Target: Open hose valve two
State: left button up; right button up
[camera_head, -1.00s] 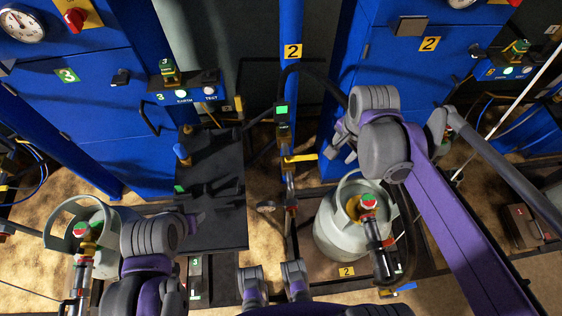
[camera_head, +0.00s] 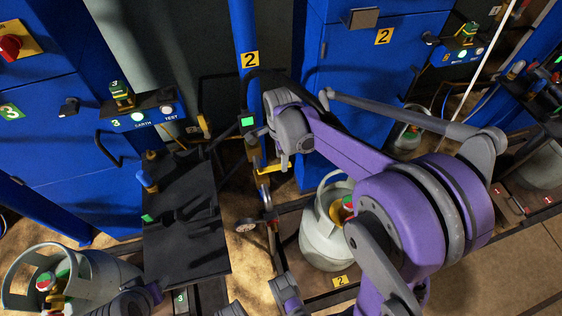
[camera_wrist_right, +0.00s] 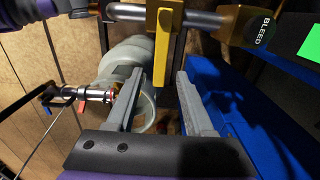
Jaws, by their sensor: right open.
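The hose valve at station two has a yellow lever (camera_head: 272,168) on the pipe assembly below the green-lit box, in front of the blue post marked 2. In the right wrist view the yellow lever (camera_wrist_right: 163,45) stands upright in the picture, its lower end at the gap between my fingertips. My right gripper (camera_head: 258,146) is at the valve, its fingers partly hidden by the hand in the head view. In the wrist view the gripper (camera_wrist_right: 158,76) is open, one finger either side of the lever end; contact cannot be told. My left gripper's fingers do not show.
A grey gas cylinder (camera_head: 326,235) stands right of the pipe, partly behind my right arm. A black shelf (camera_head: 188,245) is at left. Blue cabinets (camera_head: 375,90) stand behind.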

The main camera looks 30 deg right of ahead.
jog(key=shift+f, duration=1)
grip_shut()
dwell(0.8)
